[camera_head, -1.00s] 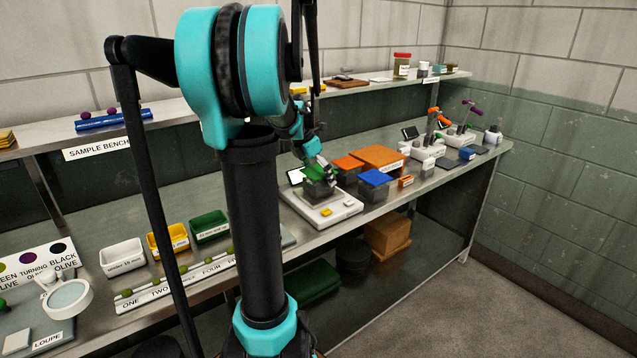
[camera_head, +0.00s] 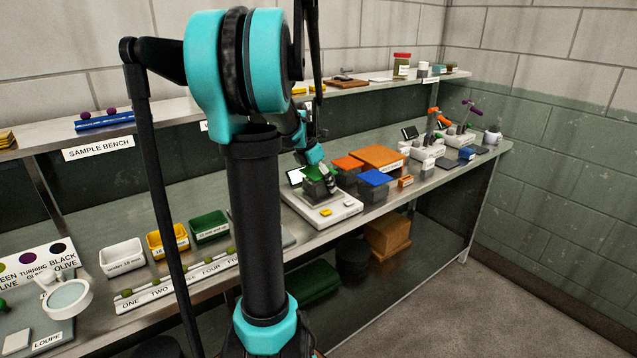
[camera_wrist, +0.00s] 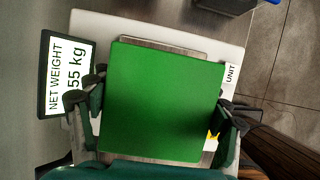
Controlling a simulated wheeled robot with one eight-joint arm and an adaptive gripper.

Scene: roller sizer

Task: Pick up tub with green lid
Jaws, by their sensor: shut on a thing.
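The tub with the green lid (camera_wrist: 160,100) fills the middle of the wrist view, its square lid seen from above. In the head view the tub (camera_head: 313,188) is a grey box on the white scale, partly hidden by my gripper. My gripper (camera_wrist: 160,112) has one finger at the left side of the tub and one at the right, shut on it. It also shows in the head view (camera_head: 322,180). I cannot tell whether the tub touches the scale plate.
The white scale (camera_head: 325,213) has a display reading "NET WEIGHT" (camera_wrist: 68,77). Tubs with orange (camera_head: 347,163) and blue lids (camera_head: 374,177) stand close on the right. The green tray (camera_head: 210,226) is to the left. A shelf (camera_head: 350,85) runs behind.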

